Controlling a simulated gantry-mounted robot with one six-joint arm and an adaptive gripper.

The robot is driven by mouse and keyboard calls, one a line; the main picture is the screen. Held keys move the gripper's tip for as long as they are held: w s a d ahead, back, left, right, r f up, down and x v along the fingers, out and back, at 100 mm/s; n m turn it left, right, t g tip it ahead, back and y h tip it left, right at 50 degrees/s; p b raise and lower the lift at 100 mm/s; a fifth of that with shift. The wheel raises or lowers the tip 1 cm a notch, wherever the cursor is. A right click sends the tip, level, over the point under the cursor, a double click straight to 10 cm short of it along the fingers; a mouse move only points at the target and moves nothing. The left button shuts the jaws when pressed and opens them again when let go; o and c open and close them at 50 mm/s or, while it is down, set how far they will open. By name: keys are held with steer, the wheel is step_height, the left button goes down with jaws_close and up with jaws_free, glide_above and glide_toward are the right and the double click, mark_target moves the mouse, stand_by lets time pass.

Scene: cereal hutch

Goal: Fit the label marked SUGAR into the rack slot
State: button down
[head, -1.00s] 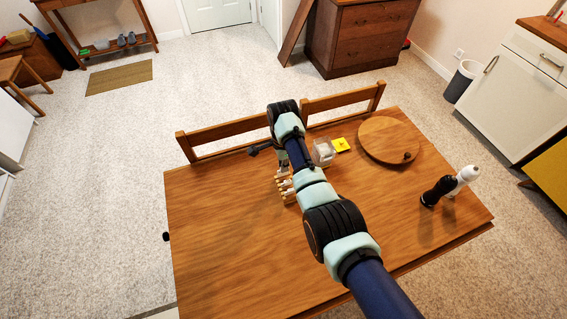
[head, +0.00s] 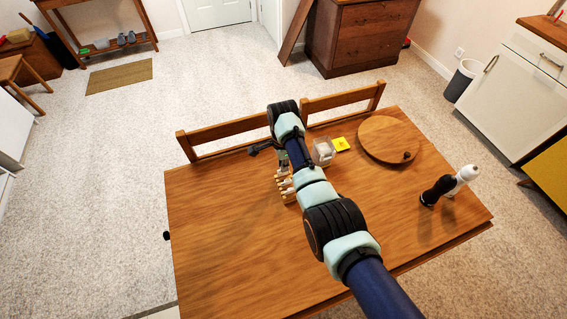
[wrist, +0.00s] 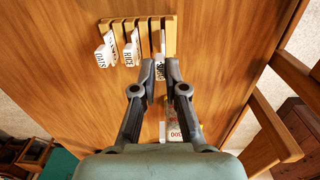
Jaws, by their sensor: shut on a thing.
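The wooden rack (wrist: 137,22) stands on the table and shows at the top of the wrist view; in the head view it is partly hidden by my arm (head: 283,185). Labels marked OATS (wrist: 103,55) and RICE (wrist: 130,53) stand in its left and middle slots. My gripper (wrist: 161,68) is shut on the white SUGAR label (wrist: 160,70), with a fingertip on each side. The label's far end reaches between the slats at the rack's right end. I cannot tell how deep it sits.
A round wooden board (head: 388,138) and black (head: 438,190) and white (head: 464,178) shakers stand farther right. The table's left side is clear.

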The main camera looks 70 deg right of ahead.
steer(key=shift+f+b, duration=0.55)
steer(key=shift+f, duration=0.7)
stand_by(1.2)
steer(key=c, duration=0.8)
jaws_free()
step_height(320, 180, up, 6)
steer(key=p, duration=0.6)
steer(key=shift+r, duration=0.1)
stand_by(0.4)
